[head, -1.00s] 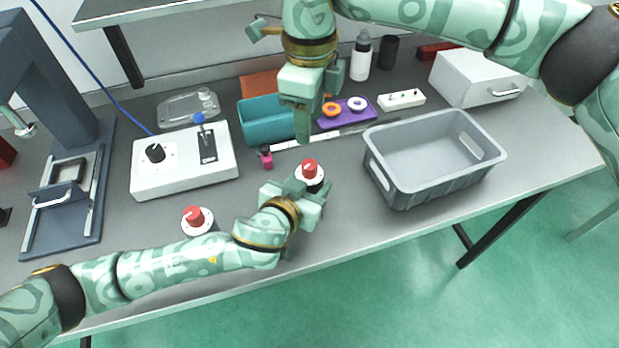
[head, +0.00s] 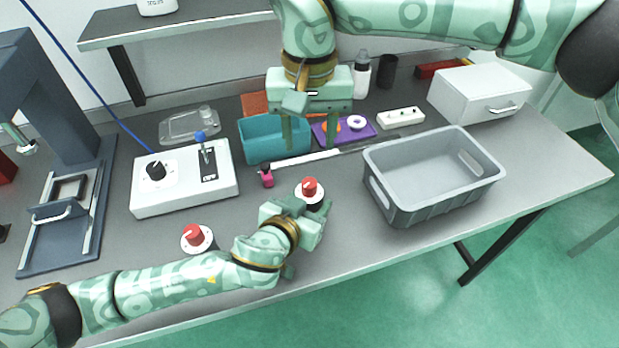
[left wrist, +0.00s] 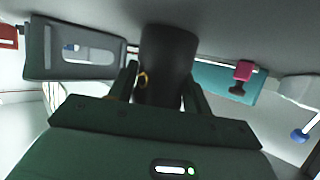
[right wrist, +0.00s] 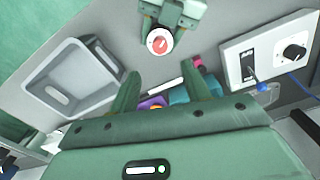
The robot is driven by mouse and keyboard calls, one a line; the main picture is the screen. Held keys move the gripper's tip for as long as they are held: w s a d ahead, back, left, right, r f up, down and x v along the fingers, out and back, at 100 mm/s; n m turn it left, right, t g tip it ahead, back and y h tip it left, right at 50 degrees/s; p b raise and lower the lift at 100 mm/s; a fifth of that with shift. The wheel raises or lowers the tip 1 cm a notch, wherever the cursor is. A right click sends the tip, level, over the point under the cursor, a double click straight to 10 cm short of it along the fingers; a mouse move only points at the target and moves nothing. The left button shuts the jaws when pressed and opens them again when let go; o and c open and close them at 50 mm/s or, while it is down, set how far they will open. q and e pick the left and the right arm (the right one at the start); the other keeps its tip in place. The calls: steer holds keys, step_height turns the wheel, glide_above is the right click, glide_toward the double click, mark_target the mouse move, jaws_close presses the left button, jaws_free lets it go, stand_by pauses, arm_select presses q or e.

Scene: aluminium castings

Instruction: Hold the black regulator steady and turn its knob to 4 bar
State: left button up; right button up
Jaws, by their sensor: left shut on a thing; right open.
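The black regulator (head: 315,203) stands on the bench with a white dial face and a red knob (head: 310,186) on top. In the left wrist view its dark round body (left wrist: 168,60) is between my left fingers. My left gripper (head: 303,208) is shut on that body from the front, below the knob. The red knob and white dial also show in the right wrist view (right wrist: 159,41); the scale is too small to read. My right gripper (head: 310,142) is open and empty, above and behind the regulator, apart from the knob.
A second red-knobbed regulator (head: 197,238) stands to the left, near my left forearm. A grey crate (head: 400,205) is close on the right. A white control box (head: 185,195), teal bin (head: 262,150), pink-and-black item (head: 267,178) and purple tray (head: 362,134) lie behind.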

mark_target(310, 182)
step_height(310, 182, down, 11)
steer(key=shift+f, duration=0.1)
stand_by(0.3)
steer(key=c, duration=1)
